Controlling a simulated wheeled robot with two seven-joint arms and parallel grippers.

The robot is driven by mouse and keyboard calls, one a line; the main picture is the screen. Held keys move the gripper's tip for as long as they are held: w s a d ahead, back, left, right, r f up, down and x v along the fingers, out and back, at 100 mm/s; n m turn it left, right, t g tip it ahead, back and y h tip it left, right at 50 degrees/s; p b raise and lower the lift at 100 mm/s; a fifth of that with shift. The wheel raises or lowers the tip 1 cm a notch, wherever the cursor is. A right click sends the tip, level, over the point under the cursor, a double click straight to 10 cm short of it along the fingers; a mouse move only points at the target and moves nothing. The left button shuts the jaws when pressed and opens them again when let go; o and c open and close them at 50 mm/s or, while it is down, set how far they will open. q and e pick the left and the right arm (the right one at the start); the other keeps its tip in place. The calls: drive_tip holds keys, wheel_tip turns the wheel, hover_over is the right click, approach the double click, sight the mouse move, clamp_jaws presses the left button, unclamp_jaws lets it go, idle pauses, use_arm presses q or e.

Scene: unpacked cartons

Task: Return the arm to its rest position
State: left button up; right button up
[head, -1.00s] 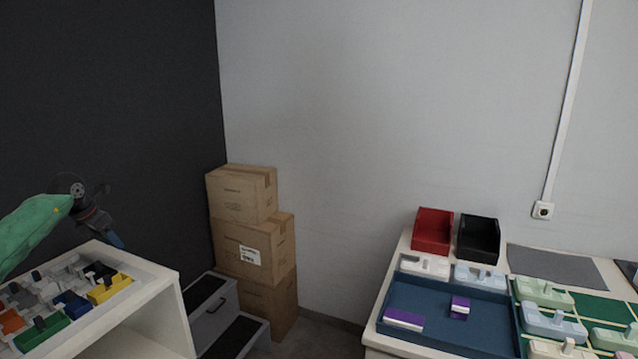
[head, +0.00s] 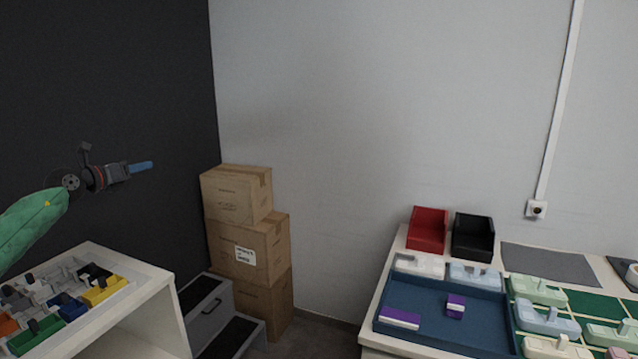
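My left arm (head: 32,226), in a green sleeve, comes in from the left edge of the head view. Its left gripper (head: 148,165) has a dark body and blue fingers and points right, in front of the dark wall. It is above the white shelf unit and touches nothing that I can see. The fingers appear edge-on as one blue strip, so their opening cannot be told. No held object shows. My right arm and gripper are out of view.
A white shelf unit (head: 158,287) with colored parts on top stands at lower left. Stacked cartons (head: 238,195) and a grey step stool (head: 213,309) stand behind it. At right, a table holds a blue tray (head: 430,310), a red bin (head: 428,230) and a black bin (head: 473,237).

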use_arm(q)
drive_tip(key=s+d+r+n+t+y, duration=0.2)
drive_tip(key=s+r+n+t+y, duration=0.2)
drive_tip(key=r+n+t, duration=0.35)
drive_tip(key=s+d+r+n+t+y, duration=0.2)
drive_tip(key=s+r+n+t+y, duration=0.15)
drive_tip(key=r+n, duration=0.6)
drive_tip(key=s+d+f+n+g+y, duration=0.2)
drive_tip(key=s+d+f+n+g, duration=0.35)
drive_tip(key=f, duration=0.85)
drive_tip(key=s+d+f+n+g+y, duration=0.1)
drive_tip(key=s+d+f+n+g, duration=0.45)
drive_tip(key=f, duration=0.85)
drive_tip(key=s+d+f+n+g+y, duration=0.2)
drive_tip(key=s+d+f+n+g, duration=0.3)
drive_tip(key=f, duration=1)
drive_tip(key=s+d+f+n+g+h, duration=0.1)
drive_tip(key=s+d+f+g+h, duration=0.1)
drive_tip(key=s+d+f, duration=0.3)
drive_tip(key=s+d+f+g+h, duration=0.2)
drive_tip(key=s+d+f, duration=0.4)
drive_tip(key=s+f, duration=0.8)
drive_tip(key=s+d+f+n+g+h, duration=0.1)
drive_tip(key=s+d+f+g, duration=0.3)
drive_tip(key=s+f, duration=0.6)
drive_tip(key=s+d+h, duration=0.1)
drive_tip(key=s, duration=0.9)
drive_tip(key=shift+s+d+n, duration=0.2)
drive_tip(key=shift+s+n, duration=0.1)
